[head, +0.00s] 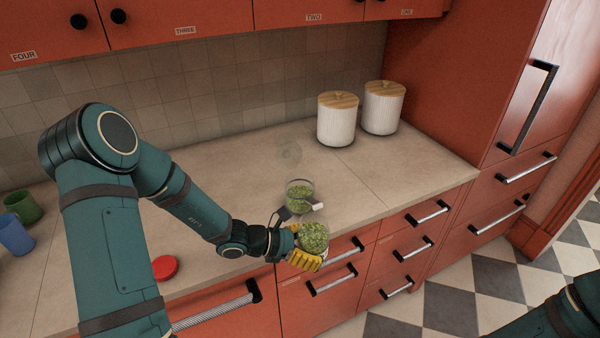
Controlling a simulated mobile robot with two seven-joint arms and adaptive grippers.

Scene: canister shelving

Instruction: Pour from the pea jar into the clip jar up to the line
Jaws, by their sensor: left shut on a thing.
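My left gripper (306,254), with yellow fingers, is shut on the pea jar (314,236), a clear jar with green peas showing. It holds the jar at the counter's front edge; I cannot tell its exact tilt. The clip jar (299,193) is clear glass and stands on the counter just behind the held jar, with green peas in it. The fill line is too small to make out. My right arm shows at the bottom right, but its gripper is out of view.
A red lid (165,268) lies on the counter to the left. A green cup (23,206) and a blue cup (15,235) stand at the far left. Two white canisters with wooden lids (338,120) (383,108) stand at the back right. The counter's right part is clear.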

